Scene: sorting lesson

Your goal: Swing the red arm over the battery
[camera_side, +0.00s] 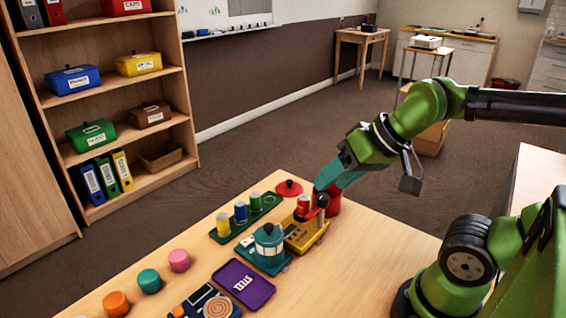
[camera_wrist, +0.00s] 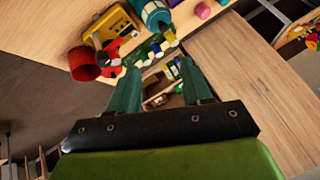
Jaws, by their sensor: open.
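A yellow base (camera_side: 306,232) stands on the table with a red battery-like cylinder (camera_side: 303,205) upright on it. Beside the cylinder is a small red arm (camera_side: 314,211) with a dark knob (camera_side: 323,200); whether the arm lies over the cylinder I cannot tell. My gripper (camera_side: 328,187) is just above and behind the knob, its teal fingers partly overlapping a red cup (camera_side: 333,203). In the wrist view my gripper (camera_wrist: 158,68) is open with nothing between its fingers. The yellow base (camera_wrist: 112,24) and red arm parts show beyond the left finger there.
A green tray (camera_side: 262,216) with several coloured cylinders lies left of the yellow base, and a red lid (camera_side: 289,187) behind it. A teal pot (camera_side: 268,243) and a purple tray (camera_side: 243,285) stand nearer the front. The table's right part is clear.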

